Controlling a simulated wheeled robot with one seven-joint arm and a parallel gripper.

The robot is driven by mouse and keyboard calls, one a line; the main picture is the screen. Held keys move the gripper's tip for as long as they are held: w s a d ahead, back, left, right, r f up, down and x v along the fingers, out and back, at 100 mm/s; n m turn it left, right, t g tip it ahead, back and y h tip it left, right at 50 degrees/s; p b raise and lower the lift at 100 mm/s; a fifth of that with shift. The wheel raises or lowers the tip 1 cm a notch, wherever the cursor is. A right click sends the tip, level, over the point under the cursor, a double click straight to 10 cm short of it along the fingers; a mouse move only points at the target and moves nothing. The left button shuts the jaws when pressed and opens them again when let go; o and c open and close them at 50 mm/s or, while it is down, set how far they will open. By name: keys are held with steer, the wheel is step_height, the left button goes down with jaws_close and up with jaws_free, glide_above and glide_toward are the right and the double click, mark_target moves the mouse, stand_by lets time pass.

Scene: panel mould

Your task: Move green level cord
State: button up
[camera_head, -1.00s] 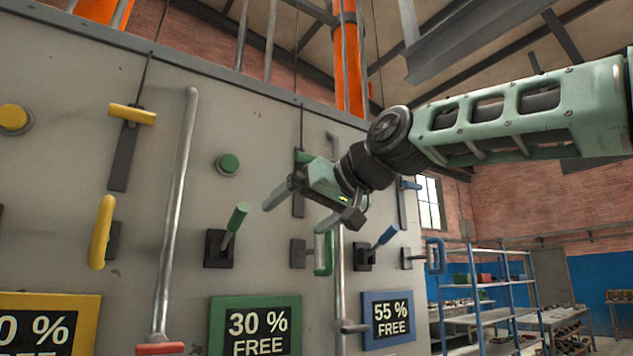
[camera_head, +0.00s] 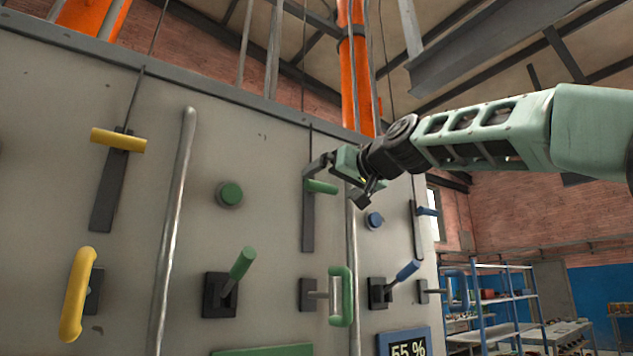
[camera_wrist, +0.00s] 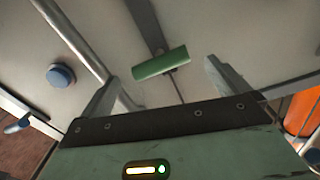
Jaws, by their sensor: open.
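The green level cord's handle (camera_head: 321,187) is a short green bar on a cord in front of a dark vertical slot plate (camera_head: 308,225) on the grey panel. It also shows in the wrist view (camera_wrist: 160,62), lying between and beyond my two fingers. My gripper (camera_head: 345,178) is open and empty, close to the green handle at its upper right in the head view. In the wrist view my gripper (camera_wrist: 158,88) has its fingers wide apart, one on each side of the handle. I cannot tell whether either finger touches it.
A green button (camera_head: 229,194), a green lever (camera_head: 238,268) and a green U-handle (camera_head: 346,296) are nearby on the panel. A vertical metal pipe (camera_head: 354,270) runs close right of the slot plate. A blue button (camera_head: 374,220) and blue lever (camera_head: 404,272) lie further right.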

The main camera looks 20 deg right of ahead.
steer(key=p, duration=0.2)
glide_above(308, 239)
steer(key=v, duration=0.4)
steer(key=shift+w+a, duration=0.1)
steer(key=shift+w, duration=0.1)
steer(key=c, duration=1.1)
steer(key=shift+o, duration=0.2)
step_height(308, 239, down, 10)
steer(key=b, duration=1)
steer(key=shift+f, duration=0.35)
steer(key=shift+w+f, duration=0.1)
steer(key=o, duration=1.1)
steer(key=shift+c, duration=0.2)
